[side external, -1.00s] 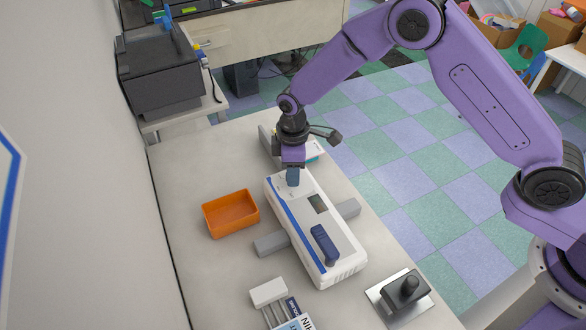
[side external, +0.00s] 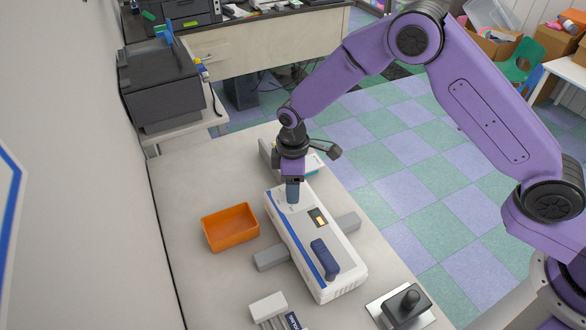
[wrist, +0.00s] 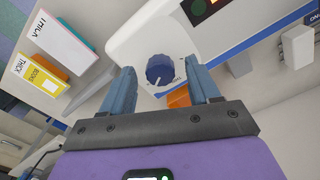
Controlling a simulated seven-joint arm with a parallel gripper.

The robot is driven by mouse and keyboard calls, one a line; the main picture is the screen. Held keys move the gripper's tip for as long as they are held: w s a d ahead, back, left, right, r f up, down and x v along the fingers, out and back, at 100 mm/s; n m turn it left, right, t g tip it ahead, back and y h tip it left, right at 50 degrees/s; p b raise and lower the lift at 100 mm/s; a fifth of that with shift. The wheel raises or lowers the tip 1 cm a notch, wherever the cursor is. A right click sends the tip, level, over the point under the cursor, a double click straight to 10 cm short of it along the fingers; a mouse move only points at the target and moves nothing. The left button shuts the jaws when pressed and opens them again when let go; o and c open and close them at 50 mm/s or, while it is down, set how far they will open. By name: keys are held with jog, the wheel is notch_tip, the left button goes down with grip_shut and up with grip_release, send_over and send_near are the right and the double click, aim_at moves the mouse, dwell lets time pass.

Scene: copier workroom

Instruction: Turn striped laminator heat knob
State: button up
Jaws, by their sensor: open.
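The laminator (side external: 335,262) is a long white machine with a blue stripe, a blue handle (side external: 324,259) and a small display (side external: 318,217) lit orange. Its heat knob (wrist: 160,70) is round, blue and ribbed, with a white pointer line, in the wrist view. My gripper (side external: 292,200) points down over the far end of the laminator, where its fingers hide the knob in the side view. In the wrist view my gripper (wrist: 161,88) is open, with one finger on each side of the knob and gaps showing. I cannot tell whether the tips reach knob depth.
An orange tray (side external: 231,229) stands left of the laminator. A grey bar (side external: 272,258) shows at the laminator's sides. A black joystick-like device (side external: 408,304) is at the front right. Books (wrist: 60,38) stand near the far end. A dark printer (side external: 165,85) is at the back left.

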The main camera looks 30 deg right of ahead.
notch_tip(320, 180, up, 17)
dwell(0.5)
jog(key=shift+s+r, duration=0.1)
jog(key=shift+r, duration=0.05)
jog(key=s+d, duration=1.1)
jog(key=s, duration=0.5)
jog(key=s+d+r, duration=0.1)
jog(key=s+d, duration=1.1)
jog(key=s, duration=0.4)
jog(key=shift+d, duration=0.3)
